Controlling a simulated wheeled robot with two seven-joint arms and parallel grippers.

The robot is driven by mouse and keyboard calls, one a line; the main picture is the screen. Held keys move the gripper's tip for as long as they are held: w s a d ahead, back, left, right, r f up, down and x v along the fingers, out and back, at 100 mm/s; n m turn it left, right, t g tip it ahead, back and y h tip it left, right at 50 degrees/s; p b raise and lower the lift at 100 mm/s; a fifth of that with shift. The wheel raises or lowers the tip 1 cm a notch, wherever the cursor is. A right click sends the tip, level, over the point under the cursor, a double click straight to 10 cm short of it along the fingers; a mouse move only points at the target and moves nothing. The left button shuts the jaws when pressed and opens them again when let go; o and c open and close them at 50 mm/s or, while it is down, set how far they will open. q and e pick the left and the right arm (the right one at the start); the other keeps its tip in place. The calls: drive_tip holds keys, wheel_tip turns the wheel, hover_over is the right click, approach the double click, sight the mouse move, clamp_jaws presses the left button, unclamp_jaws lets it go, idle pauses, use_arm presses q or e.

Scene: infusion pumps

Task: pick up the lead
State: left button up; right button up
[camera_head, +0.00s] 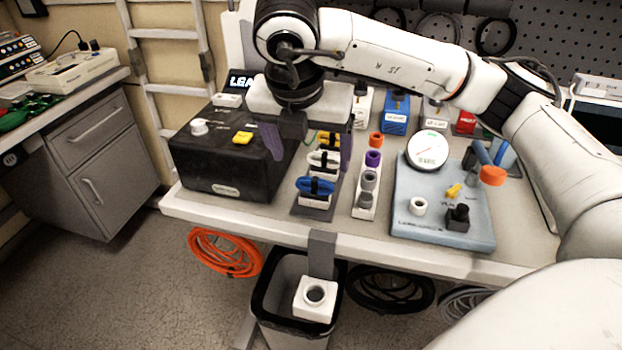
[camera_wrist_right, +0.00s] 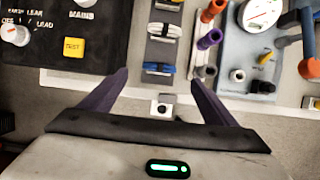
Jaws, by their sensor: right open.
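Coiled leads lie in a row on a narrow rack on the bench. The blue lead (camera_wrist_right: 158,68) and white lead (camera_wrist_right: 164,31) also show in the right wrist view. My right gripper (camera_head: 309,147) is open and empty above the rack, its purple fingers spread to either side of the row. In the wrist view its fingertips (camera_wrist_right: 158,78) are near the blue lead. My left gripper is not in view.
A black tester box (camera_head: 222,168) with a yellow button stands left of the rack. A row of coloured connectors (camera_head: 368,181) and a blue-grey gauge panel (camera_head: 440,225) stand right.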

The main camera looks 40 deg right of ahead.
sight(315, 178)
drive_tip(key=x, duration=0.4)
drive_tip(key=shift+d+f+b, duration=0.1)
drive_tip(key=shift+f+b, duration=0.15)
drive_tip(key=shift+b, duration=0.05)
drive_tip(key=shift+p+x, duration=0.55)
drive_tip(key=shift+x, duration=2.05)
drive_tip(key=c, duration=1.2)
